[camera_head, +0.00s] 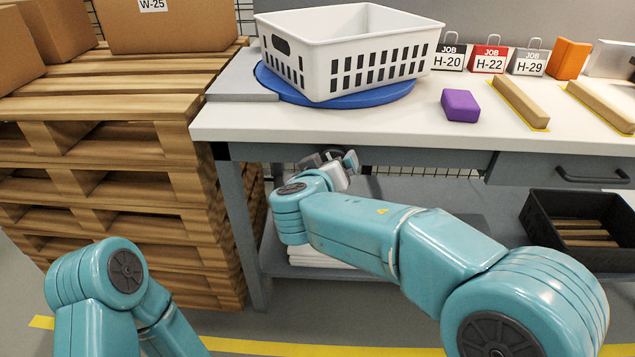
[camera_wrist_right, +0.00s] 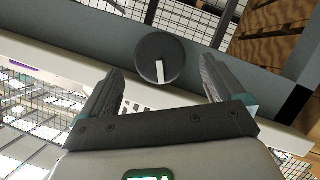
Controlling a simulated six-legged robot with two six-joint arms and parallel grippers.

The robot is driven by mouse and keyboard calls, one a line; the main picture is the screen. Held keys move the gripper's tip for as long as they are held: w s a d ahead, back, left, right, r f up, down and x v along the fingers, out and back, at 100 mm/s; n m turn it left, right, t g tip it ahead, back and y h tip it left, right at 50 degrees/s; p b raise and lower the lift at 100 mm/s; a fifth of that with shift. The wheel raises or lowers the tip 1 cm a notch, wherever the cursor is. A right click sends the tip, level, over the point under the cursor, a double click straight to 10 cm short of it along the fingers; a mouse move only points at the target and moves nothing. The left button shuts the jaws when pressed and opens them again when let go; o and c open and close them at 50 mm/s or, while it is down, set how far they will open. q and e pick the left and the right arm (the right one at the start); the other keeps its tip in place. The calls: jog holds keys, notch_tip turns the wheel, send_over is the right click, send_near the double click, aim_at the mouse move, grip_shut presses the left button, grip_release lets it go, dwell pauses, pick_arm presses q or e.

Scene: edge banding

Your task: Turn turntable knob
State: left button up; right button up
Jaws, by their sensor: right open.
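The turntable knob (camera_wrist_right: 160,60) is a dark round disc with a white bar on it, set on a grey panel in the right wrist view. My right gripper (camera_wrist_right: 162,68) is open, with one finger to each side of the knob in that view; I see no contact. In the head view, my right gripper (camera_head: 338,166) is just under the table's front edge, and the knob is mostly hidden there. The blue turntable (camera_head: 345,100) lies on the table, with a white slotted basket (camera_head: 375,60) on it. My left gripper is out of view.
A purple block (camera_head: 460,105), wooden strips (camera_head: 520,103) and job tags (camera_head: 490,58) are on the white table (camera_head: 300,125). Stacked pallets (camera_head: 110,140) stand close on the left. A black crate (camera_head: 580,220) sits on the lower shelf at right, below a drawer handle (camera_head: 592,176).

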jog(key=v, duration=1.2)
jog(key=shift+s, duration=0.25)
